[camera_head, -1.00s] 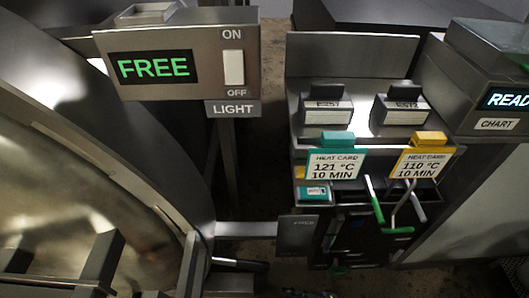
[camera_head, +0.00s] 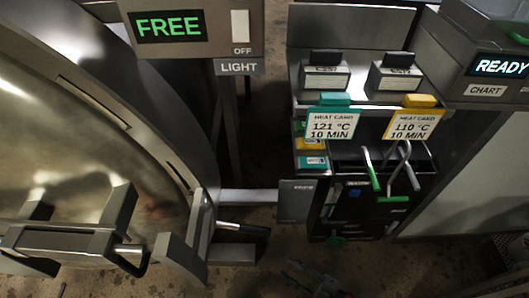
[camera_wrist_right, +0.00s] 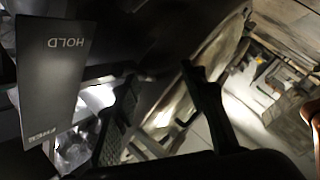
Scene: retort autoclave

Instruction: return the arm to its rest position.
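My right gripper (camera_head: 312,280) shows dim and small at the bottom edge of the head view, low over the floor, below the card rack. In the right wrist view its two dark fingers (camera_wrist_right: 160,80) stand well apart with nothing between them, so it is open and empty. A dark plate marked HOLD (camera_wrist_right: 62,70) is close beside the fingers on the left of that view. My left gripper is not in view.
The round metal vessel door (camera_head: 70,130) and its latch bracket (camera_head: 75,240) fill the left. A lever with a black grip (camera_head: 245,229) juts out near the middle. The card rack (camera_head: 365,165) with teal and yellow heat cards stands right. Floor (camera_head: 400,275) shows below it.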

